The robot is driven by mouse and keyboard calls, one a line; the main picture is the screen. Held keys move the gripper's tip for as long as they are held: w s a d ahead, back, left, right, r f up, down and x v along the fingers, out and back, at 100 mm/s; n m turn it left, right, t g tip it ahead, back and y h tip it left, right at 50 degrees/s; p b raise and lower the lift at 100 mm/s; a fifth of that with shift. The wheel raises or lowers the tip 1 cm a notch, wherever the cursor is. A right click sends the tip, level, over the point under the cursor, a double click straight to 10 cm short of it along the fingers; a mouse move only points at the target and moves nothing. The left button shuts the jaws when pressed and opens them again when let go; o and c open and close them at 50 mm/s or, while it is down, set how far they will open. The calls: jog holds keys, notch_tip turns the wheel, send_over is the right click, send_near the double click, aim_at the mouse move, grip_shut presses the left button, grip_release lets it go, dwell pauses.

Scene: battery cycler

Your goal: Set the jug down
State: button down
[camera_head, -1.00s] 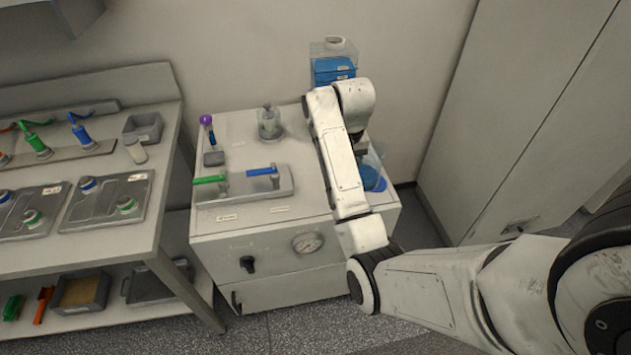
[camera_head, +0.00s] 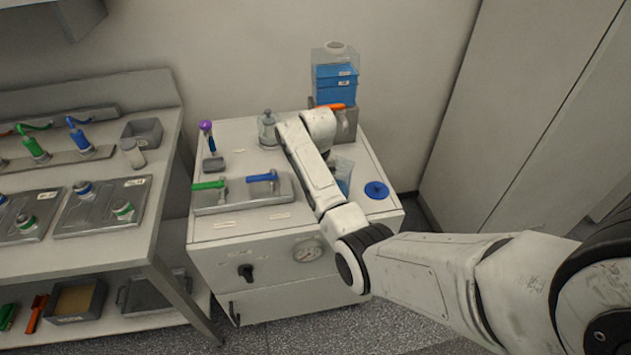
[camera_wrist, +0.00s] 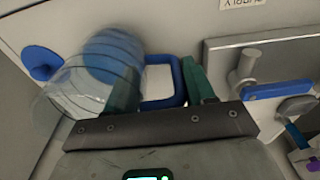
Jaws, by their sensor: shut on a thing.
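The jug (camera_wrist: 82,85) is clear, with blue in it and a blue loop handle (camera_wrist: 178,82). In the wrist view its body lies left of my gripper (camera_wrist: 160,70), whose green fingers are shut on the handle. In the head view the jug (camera_head: 342,172) shows just right of my forearm, over the right half of the grey cabinet top (camera_head: 240,134). My arm hides part of the jug and my fingers there. I cannot tell whether its base touches the top. A flat blue disc (camera_head: 377,190) lies right of the jug, apart from it.
A blue tank (camera_head: 335,88) with an orange lever (camera_head: 330,106) stands at the back right. A glass vessel (camera_head: 267,128) stands behind my arm. A plate with green and blue (camera_head: 262,177) levers is to the left.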

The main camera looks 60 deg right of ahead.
jog(key=shift+f, duration=0.5)
jog(key=shift+f, duration=0.15)
jog(key=shift+c, duration=2)
grip_release()
